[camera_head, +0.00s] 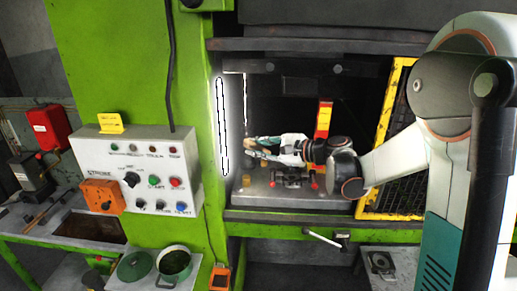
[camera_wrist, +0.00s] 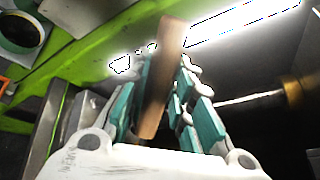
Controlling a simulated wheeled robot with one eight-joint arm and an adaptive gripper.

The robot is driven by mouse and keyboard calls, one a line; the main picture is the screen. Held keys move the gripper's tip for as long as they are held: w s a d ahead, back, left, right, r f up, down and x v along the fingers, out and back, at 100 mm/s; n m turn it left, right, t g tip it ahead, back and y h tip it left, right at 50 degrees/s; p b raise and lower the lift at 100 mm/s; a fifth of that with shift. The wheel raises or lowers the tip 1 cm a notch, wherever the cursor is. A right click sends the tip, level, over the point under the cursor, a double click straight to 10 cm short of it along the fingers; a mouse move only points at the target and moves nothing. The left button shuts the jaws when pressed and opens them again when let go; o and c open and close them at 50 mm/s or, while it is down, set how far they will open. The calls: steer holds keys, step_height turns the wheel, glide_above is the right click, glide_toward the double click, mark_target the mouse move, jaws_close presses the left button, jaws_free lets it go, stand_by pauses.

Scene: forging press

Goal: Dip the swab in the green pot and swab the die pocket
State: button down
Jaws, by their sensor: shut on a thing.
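My gripper (camera_head: 262,149) reaches into the press opening from the right, pointing left, above the left part of the die block. In the wrist view my gripper (camera_wrist: 168,78) is shut on the brown wooden handle of the swab (camera_wrist: 161,85), which slants between the green-faced fingers. I cannot make out the swab's tip in either view. The green pot (camera_head: 173,265) stands open on the small shelf at the lower left, apart from my gripper. The die (camera_head: 290,181) lies on the press bed below and right of my fingertips; its pocket is too small to tell.
A green lid (camera_head: 134,266) lies beside the pot. The green press column (camera_head: 211,130) with a bright light strip stands left of my gripper. A red-and-yellow post (camera_head: 323,120) stands behind my wrist, and a yellow mesh guard (camera_head: 398,196) is at right.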

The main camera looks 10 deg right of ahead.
steer(key=shift+f+b, duration=1.2)
steer(key=shift+b, duration=0.05)
stand_by(1.6)
steer(key=shift+w+d+r, duration=0.1)
steer(key=shift+w, duration=0.2)
stand_by(0.4)
steer(key=shift+s, duration=0.2)
steer(key=shift+s+a+b, duration=0.2)
steer(key=shift+s+b, duration=0.15)
steer(key=shift+s, duration=0.1)
steer(key=shift+w, duration=0.15)
stand_by(0.4)
steer(key=shift+w+d, duration=0.2)
steer(key=shift+w, duration=0.25)
steer(key=shift+s, duration=0.1)
